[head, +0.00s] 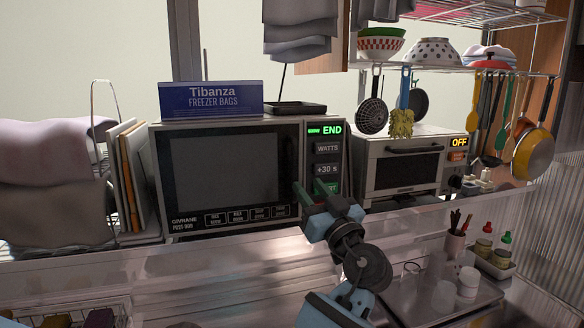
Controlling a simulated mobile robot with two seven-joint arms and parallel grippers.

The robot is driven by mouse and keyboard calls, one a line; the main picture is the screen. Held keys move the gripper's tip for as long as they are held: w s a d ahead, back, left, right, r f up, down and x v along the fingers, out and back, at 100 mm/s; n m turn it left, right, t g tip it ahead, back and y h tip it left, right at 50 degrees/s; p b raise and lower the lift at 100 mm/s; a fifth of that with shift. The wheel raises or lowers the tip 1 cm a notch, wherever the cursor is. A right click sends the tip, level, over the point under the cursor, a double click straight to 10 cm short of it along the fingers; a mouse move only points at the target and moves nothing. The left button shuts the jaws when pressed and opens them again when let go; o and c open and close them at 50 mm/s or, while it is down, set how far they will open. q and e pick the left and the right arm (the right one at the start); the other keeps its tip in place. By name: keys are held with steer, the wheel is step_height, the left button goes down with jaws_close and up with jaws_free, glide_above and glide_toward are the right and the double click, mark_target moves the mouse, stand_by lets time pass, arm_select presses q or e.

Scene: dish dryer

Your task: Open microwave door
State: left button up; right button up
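The microwave (165,207) stands on the counter left of centre, facing me. Its door with the dark window (225,168) looks shut. The control panel on its right side shows a lit green END display (325,130) above the WATTS and +30 s buttons. The gripper hides part of the lower panel.
A blue freezer bag box (211,99) and a black tray (295,108) sit on the microwave. A toaster oven (400,168) stands to its right, trays and boards (131,175) to its left. Utensils hang at right. A clear ledge (240,250) runs in front.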

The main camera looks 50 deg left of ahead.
mark_target(296, 170)
arm_select(q)
steer(key=shift+r, duration=0.1)
arm_select(e)
steer(key=shift+w, duration=0.1)
